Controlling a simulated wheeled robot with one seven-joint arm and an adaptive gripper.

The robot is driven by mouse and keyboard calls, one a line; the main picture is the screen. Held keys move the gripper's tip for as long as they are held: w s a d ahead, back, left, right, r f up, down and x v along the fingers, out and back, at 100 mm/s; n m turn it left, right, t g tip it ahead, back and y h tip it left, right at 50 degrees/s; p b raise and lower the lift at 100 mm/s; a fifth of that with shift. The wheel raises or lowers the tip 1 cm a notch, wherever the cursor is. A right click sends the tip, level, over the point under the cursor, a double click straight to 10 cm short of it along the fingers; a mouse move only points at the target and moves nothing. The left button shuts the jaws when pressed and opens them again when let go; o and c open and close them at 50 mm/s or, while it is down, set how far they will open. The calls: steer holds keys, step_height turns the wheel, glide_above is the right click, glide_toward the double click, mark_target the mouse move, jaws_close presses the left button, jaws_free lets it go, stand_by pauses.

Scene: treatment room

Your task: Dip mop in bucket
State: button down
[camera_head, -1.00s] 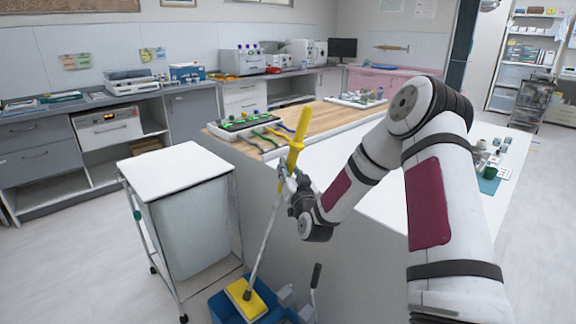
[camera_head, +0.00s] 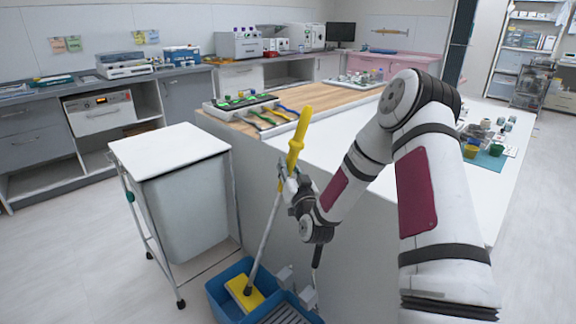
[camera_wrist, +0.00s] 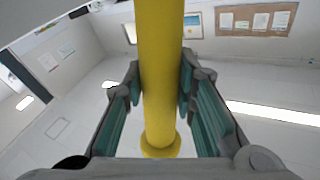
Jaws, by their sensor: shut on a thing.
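The mop has a yellow handle grip (camera_head: 299,135), a pale pole (camera_head: 264,235) and a flat yellow head (camera_head: 244,292). It leans slightly, with its top to the right. In the wrist view the yellow handle (camera_wrist: 160,75) stands between my two fingers (camera_wrist: 160,100). The mop head is within the outline of the blue bucket (camera_head: 213,291), at its left compartment. I cannot tell whether it touches the bottom. A grey slotted wringer (camera_head: 287,314) sits at the bucket's right side, partly cut off by the frame.
A white-topped trolley (camera_head: 170,150) stands just left of the bucket. A counter (camera_head: 350,150) with a grey side panel stands close on the right, bearing a tool tray (camera_head: 240,103) and small cups (camera_head: 470,151). Open floor (camera_head: 70,260) lies at the left.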

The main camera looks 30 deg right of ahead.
step_height(320, 180, down, 9)
steer(key=b, duration=0.7)
steer(key=shift+f, duration=0.1)
stand_by(1.1)
steer(key=shift+r+p, duration=6.2)
steer(key=shift+r, duration=5.4)
